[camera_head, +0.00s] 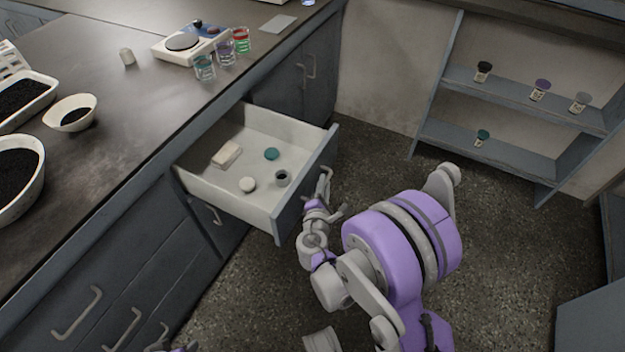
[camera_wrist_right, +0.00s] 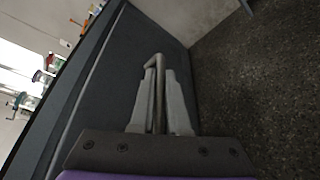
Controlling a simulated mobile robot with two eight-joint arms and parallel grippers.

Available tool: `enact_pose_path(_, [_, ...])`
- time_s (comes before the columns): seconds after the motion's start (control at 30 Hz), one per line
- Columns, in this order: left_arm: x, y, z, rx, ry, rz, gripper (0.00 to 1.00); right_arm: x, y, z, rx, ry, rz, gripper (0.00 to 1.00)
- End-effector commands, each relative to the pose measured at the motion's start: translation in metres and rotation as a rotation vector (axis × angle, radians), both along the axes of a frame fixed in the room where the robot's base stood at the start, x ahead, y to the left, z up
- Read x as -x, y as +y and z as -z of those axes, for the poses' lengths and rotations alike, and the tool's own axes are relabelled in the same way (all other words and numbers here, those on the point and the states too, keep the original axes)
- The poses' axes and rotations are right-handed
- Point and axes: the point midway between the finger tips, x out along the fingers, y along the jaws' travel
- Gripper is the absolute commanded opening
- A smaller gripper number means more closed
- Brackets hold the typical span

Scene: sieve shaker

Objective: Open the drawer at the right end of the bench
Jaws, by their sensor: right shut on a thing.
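The drawer (camera_head: 236,199) at the right end of the bench stands pulled well out in the head view. Inside it lie a pale block (camera_head: 226,156), a teal lid (camera_head: 271,154), a white round piece (camera_head: 247,184) and a small dark-topped cup (camera_head: 282,178). My right gripper (camera_head: 326,196) is at the drawer's front. In the right wrist view its two fingers (camera_wrist_right: 158,105) are shut around the drawer handle (camera_wrist_right: 154,62). Only a small part of what looks like my left arm shows at the bottom edge of the head view; its gripper cannot be made out.
The bench top (camera_head: 110,135) holds bowls of dark grains (camera_head: 70,113), a white balance (camera_head: 190,45) and several small jars (camera_head: 205,67). A blue-grey shelf (camera_head: 520,90) with small jars stands at the back right. The floor (camera_head: 490,250) beyond the drawer is clear.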

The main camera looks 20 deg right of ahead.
Motion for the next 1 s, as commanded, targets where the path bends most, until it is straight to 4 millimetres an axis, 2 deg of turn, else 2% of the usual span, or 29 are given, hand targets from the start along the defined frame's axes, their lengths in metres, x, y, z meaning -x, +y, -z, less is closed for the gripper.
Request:
enact_pose_path(0.2, [-0.0002,0.0,0.0012,0.0,0.0,0.0,0.5,0.0068,-0.0049,0.0002,0.0,0.0,-0.001,0.0])
enact_pose_path(0.53, [-0.0002,0.0,0.0012,0.0,0.0,0.0,0.5,0.0068,-0.005,0.0001,0.0,0.0,-0.001,0.0])
enact_pose_path(0.57, [-0.0002,0.0,0.0012,0.0,0.0,0.0,0.5,0.0068,-0.0049,0.0001,0.0,0.0,-0.001,0.19])
enact_pose_path(0.7, [-0.0002,0.0,0.0012,0.0,0.0,0.0,0.5,0.0067,-0.005,0.0001,0.0,0.0,-0.001,0.43])
enact_pose_path(1.0, [-0.0001,0.0,0.001,0.0,0.0,0.0,0.5,0.0076,-0.0044,-0.0003,0.0,0.0,-0.001,0.43])
